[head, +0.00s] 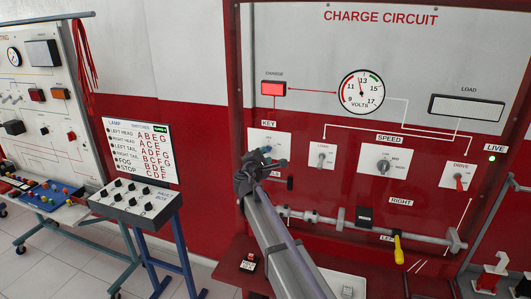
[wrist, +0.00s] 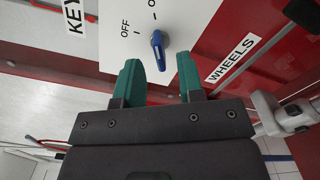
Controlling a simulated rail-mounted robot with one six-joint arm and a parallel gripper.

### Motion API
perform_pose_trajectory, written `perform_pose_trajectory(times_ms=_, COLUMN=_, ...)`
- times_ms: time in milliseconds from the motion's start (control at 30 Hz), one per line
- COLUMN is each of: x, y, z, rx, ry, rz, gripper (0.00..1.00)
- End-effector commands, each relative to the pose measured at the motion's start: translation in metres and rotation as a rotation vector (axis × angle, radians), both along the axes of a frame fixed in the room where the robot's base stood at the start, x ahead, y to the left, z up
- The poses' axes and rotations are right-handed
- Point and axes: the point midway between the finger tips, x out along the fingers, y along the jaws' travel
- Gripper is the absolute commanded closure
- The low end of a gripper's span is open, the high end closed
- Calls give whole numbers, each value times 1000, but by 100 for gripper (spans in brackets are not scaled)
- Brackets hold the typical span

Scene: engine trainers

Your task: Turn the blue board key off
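The blue key (wrist: 158,48) stands out from a white plate (wrist: 192,22) in the wrist view. OFF and a cut-off O-label are printed beside it. Which mark the key points to is hard to tell. In the head view the key (head: 265,150) shows small on the board's KEY plate, partly behind my gripper (head: 262,163). In the wrist view my gripper (wrist: 160,75) is open, its two teal fingers apart. The key lies just beyond the gap between the fingertips, with no visible contact.
A horizontal shaft with a yellow handle (head: 398,249) runs below. A fault box (head: 135,200) stands at left.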

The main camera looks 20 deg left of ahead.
Motion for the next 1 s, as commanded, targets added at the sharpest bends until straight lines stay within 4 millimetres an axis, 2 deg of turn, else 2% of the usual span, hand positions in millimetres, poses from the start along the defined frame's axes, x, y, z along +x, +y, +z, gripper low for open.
perform_pose_trajectory(times_ms=33, x=15, y=2, z=0, rx=0, ry=0, rz=-1, gripper=65)
perform_pose_trajectory(times_ms=167, x=34, y=3, z=0, rx=1, ry=0, rz=0, gripper=65)
perform_pose_trajectory(times_ms=433, x=37, y=2, z=0, rx=1, ry=1, rz=-1, gripper=65)
perform_pose_trajectory(times_ms=800, x=37, y=2, z=0, rx=2, ry=1, rz=0, gripper=100)
perform_pose_trajectory(times_ms=1000, x=37, y=2, z=0, rx=1, ry=1, rz=-1, gripper=100)
